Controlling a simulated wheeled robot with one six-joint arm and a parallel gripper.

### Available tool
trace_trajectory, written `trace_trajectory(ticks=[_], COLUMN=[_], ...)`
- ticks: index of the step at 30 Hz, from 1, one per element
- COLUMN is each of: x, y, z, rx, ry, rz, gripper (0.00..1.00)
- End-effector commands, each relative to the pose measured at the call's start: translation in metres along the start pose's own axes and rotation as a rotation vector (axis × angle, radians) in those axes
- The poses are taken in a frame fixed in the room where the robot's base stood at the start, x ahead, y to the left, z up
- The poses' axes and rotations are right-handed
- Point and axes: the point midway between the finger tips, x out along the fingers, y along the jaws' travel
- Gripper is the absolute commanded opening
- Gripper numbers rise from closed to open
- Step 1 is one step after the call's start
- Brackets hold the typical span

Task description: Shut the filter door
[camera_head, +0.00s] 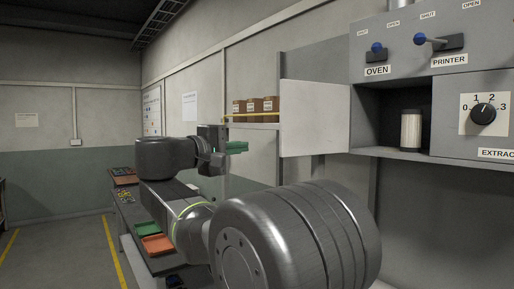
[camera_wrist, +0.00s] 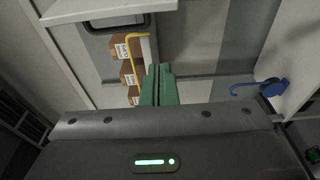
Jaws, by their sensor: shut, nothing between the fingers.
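The filter door (camera_head: 315,118) is a plain pale panel. It stands swung open to the left of a dark compartment (camera_head: 385,115) in the grey wall unit. A pale cylindrical filter with dark ends (camera_head: 411,130) stands upright inside the compartment. My gripper (camera_head: 243,147) is to the left of the door and a little lower, with clear space between them in the head view. Its green fingers (camera_wrist: 158,85) are together and empty in the wrist view. A pale panel (camera_wrist: 110,10) crosses the top of the wrist view; I cannot tell whether it is the door.
Brown boxes (camera_head: 254,105) stand on a shelf behind a yellow rail (camera_head: 250,115). Blue-knobbed levers (camera_head: 420,39) and a dial (camera_head: 484,114) are on the unit. A blue hook (camera_wrist: 268,86) is right of my fingers. Green and orange trays (camera_head: 157,244) lie on a low bench.

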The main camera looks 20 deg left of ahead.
Motion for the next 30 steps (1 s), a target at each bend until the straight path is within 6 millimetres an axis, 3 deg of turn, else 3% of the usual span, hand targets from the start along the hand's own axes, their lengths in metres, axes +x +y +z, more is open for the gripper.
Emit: trace_trajectory(ticks=[14,21,30], x=[0.091,0.081,0.077], y=[0.002,0.001,-0.001], z=[0.001,0.028,0.038], rx=[-0.001,0.001,0.000], ry=[-0.003,0.001,0.001], rz=[-0.004,-0.003,-0.003], gripper=[0.00,0.00,0.00])
